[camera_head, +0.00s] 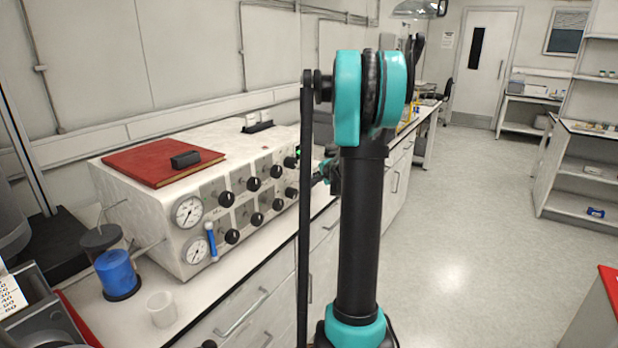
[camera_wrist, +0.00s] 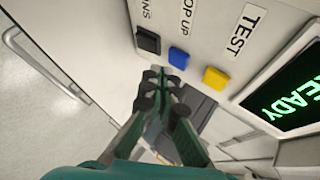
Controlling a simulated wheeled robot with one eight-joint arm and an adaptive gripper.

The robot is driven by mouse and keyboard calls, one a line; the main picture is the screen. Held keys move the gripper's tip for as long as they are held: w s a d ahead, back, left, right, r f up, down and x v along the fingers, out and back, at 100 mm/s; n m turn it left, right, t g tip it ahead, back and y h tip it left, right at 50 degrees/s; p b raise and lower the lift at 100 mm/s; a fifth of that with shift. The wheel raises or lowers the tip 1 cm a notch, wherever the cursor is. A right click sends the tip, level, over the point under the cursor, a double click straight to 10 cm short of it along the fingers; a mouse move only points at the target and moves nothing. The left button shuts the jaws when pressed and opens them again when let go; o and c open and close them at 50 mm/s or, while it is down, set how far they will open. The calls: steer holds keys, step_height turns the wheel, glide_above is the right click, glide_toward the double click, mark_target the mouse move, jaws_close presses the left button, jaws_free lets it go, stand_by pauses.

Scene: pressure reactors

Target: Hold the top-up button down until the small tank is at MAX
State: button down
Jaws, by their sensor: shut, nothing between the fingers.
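In the wrist view, a blue button (camera_wrist: 179,57) sits below a partly cut-off label reading "OP UP" on the white panel. My gripper (camera_wrist: 165,82) is shut and empty, with its fingertips just below and left of the blue button. I cannot tell whether they touch it. In the head view, a small round vessel with blue contents (camera_head: 117,274) stands at the left of the white reactor unit (camera_head: 168,240). No MAX mark is readable on it. The button panel is hidden behind my arm in that view.
A black button (camera_wrist: 148,40) and a yellow TEST button (camera_wrist: 215,79) flank the blue one. A green-lettered screen (camera_wrist: 290,100) shows "EADY". A red folder (camera_head: 160,160) lies on the unit; a clear cup (camera_head: 162,308) stands on the bench.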

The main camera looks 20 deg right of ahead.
steer(key=shift+w+a, duration=0.25)
steer(key=shift+w, duration=0.1)
steer(key=shift+w+a, duration=0.3)
steer(key=shift+w, duration=0.05)
stand_by(1.0)
stand_by(3.8)
steer(key=shift+s+d, duration=0.55)
steer(key=shift+s, duration=0.15)
steer(key=shift+s+d, duration=0.75)
steer(key=shift+s, duration=0.25)
steer(key=shift+s+d, duration=0.75)
steer(key=shift+s, duration=0.2)
